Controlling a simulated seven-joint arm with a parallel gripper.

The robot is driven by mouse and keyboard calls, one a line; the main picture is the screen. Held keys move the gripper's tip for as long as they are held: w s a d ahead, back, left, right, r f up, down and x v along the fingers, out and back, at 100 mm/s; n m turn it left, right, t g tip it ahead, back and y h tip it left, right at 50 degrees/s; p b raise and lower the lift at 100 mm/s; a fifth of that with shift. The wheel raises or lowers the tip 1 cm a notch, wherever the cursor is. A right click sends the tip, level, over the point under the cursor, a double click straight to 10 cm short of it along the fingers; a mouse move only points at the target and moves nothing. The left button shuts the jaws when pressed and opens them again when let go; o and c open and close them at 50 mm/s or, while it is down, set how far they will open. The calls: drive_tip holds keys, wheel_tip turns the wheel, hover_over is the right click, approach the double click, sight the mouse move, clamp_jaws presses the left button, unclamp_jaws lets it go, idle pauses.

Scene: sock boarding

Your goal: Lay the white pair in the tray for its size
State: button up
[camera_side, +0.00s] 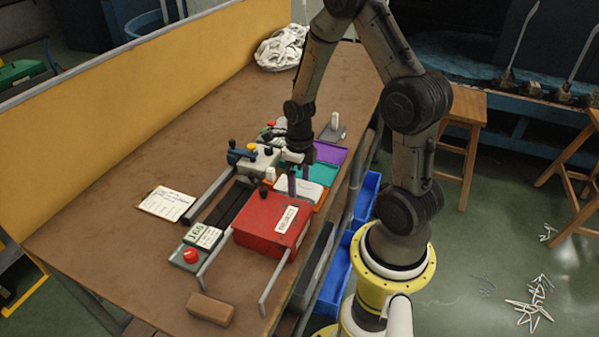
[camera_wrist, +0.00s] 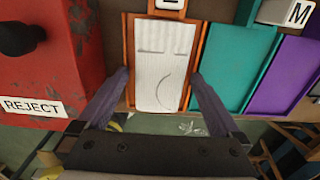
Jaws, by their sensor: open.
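The white pair (camera_wrist: 160,62) lies flat in the orange tray (camera_wrist: 130,50), lengthwise between its side rims. Faint lines show on its fabric. It also shows in the side view (camera_side: 313,196), partly behind the red box. My gripper (camera_wrist: 160,75) is open, its two fingers apart on either side of the white pair and the tray. In the side view my gripper (camera_side: 299,181) is low over the tray's near part. I cannot tell the exact gap between fingertips and pair. The card at the orange tray's head (camera_wrist: 172,3) is cut off.
A red REJECT box (camera_wrist: 45,60) stands close left of the orange tray. A teal tray (camera_wrist: 232,65) and a purple tray (camera_wrist: 285,75) lie to the right, with an M card (camera_wrist: 298,12) behind. The bench front edge is close.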

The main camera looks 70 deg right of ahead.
sight(299, 186)
drive_tip(key=a+r+n+t, duration=0.15)
drive_tip(key=r+n, duration=0.25)
drive_tip(key=r, duration=0.4)
drive_tip(key=a+r+n, duration=0.2)
drive_tip(key=r+n, duration=0.1)
drive_tip(key=r, duration=0.5)
drive_tip(key=s+a+r+n+t, duration=0.2)
drive_tip(key=s+a+r+n, duration=0.2)
drive_tip(key=n, duration=1)
drive_tip(key=s+a+r+n+t, duration=0.2)
drive_tip(key=s+a+r+n, duration=0.2)
drive_tip(key=n, duration=1.1)
drive_tip(key=s+a, duration=0.2)
drive_tip(key=a, duration=0.1)
drive_tip(key=shift+s+a+r, duration=0.25)
